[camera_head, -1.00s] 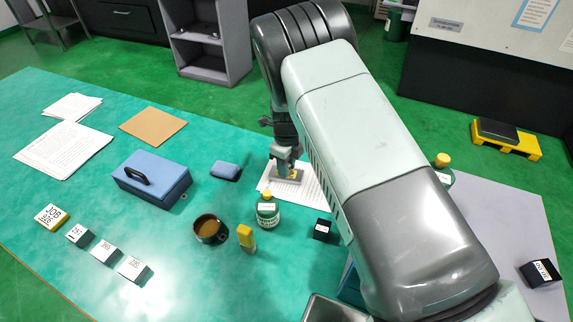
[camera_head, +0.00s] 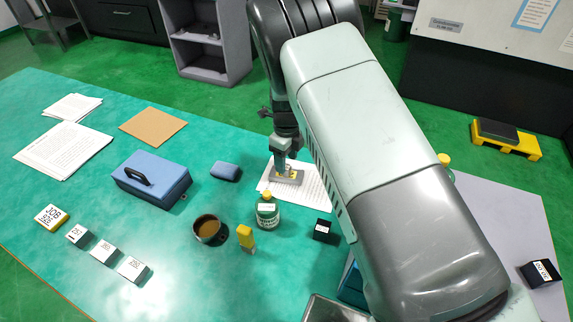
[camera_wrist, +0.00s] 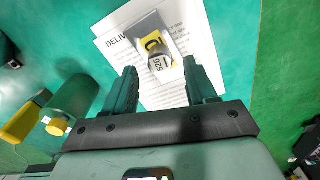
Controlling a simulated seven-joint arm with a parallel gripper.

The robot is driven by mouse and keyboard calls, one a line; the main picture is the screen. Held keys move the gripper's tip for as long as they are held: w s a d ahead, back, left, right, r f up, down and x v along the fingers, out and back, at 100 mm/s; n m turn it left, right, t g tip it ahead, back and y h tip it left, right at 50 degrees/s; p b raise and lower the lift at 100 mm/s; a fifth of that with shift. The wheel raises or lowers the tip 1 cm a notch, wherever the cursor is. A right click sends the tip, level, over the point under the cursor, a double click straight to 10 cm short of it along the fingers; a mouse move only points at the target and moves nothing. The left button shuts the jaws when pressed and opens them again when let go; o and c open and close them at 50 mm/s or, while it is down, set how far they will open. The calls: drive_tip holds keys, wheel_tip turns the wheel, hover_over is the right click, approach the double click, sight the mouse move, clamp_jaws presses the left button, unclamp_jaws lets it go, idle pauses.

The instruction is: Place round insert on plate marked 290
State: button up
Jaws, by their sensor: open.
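My gripper (camera_head: 282,160) is over a grey holder (camera_head: 287,177) on a white sheet. In the wrist view its two fingers (camera_wrist: 162,88) are apart. A small pale round piece with a partly readable dark marking, seemingly the round insert (camera_wrist: 160,64), shows on the grey holder just ahead of the fingertips, beside a yellow label. I see no finger contact with it.
A black block (camera_head: 324,231) is nearby.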

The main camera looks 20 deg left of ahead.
drive_tip(key=d+r+n, duration=0.1)
drive_tip(key=d+r, duration=0.2)
drive_tip(key=r, duration=0.5)
drive_tip(key=d+r+n+y, duration=0.1)
drive_tip(key=d+r+n, duration=0.15)
drive_tip(key=r, duration=0.45)
drive_tip(key=d+r, duration=0.4)
drive_tip(key=r, duration=0.4)
drive_tip(key=s+d+r+n+t+y, duration=0.15)
drive_tip(key=s+d+r+n, duration=0.35)
drive_tip(key=d+r, duration=0.6)
drive_tip(key=s+d+r+n+t+h, duration=0.1)
drive_tip(key=s+d+r+n+t, duration=0.1)
drive_tip(key=s+d+n, duration=0.4)
drive_tip(key=s+d+r+n+t+h, duration=0.1)
drive_tip(key=s+d+n, duration=0.4)
drive_tip(key=s, duration=0.9)
drive_tip(key=d+r+t, duration=0.1)
drive_tip(key=d, duration=0.2)
drive_tip(key=shift+d+r+n, duration=0.25)
drive_tip(key=shift+r+n, duration=0.05)
drive_tip(key=shift+n, duration=0.05)
